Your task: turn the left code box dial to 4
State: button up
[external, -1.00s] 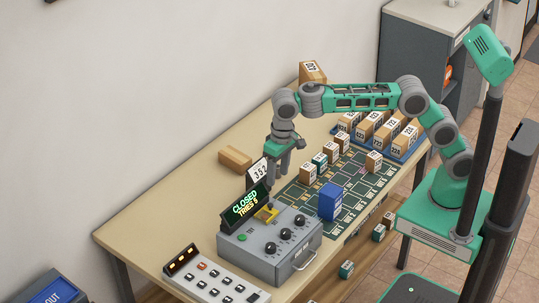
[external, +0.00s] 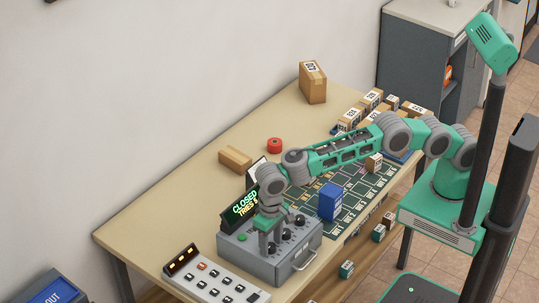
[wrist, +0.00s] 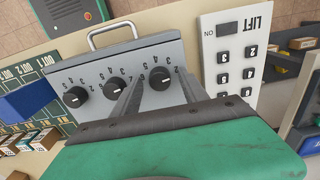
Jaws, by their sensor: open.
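The grey code box (external: 290,264) stands on the table with three black dials in a row on its sloped face. In the wrist view, seen from the opposite side, the left dial (wrist: 160,78) is the rightmost; the middle dial (wrist: 115,87) and right dial (wrist: 76,97) are to its left. My gripper (wrist: 160,76) is open, with one finger on each side of the left dial; I cannot tell whether they touch it. In the external view my gripper (external: 268,250) points down at the left dial and partly hides it. The number the dial points to is too small to read surely.
The display (external: 240,206) behind the box shows CLOSED and is partly covered by my arm. A keypad panel (external: 215,285) is left of the box. A blue block (external: 330,201) stands close on its right. A metal handle (wrist: 110,32) sticks out from the box front.

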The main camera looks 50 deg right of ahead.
jog(key=shift+c, duration=0.4)
grip_shut()
jog(key=shift+n, duration=0.4)
jog(key=n, duration=0.2)
jog(key=shift+r+n, duration=0.1)
jog(key=shift+n, duration=0.2)
jog(key=n, duration=0.4)
jog(key=shift+n, duration=0.3)
jog(key=n, duration=0.4)
jog(key=shift+w, duration=0.1)
jog(key=shift+n, duration=1.8)
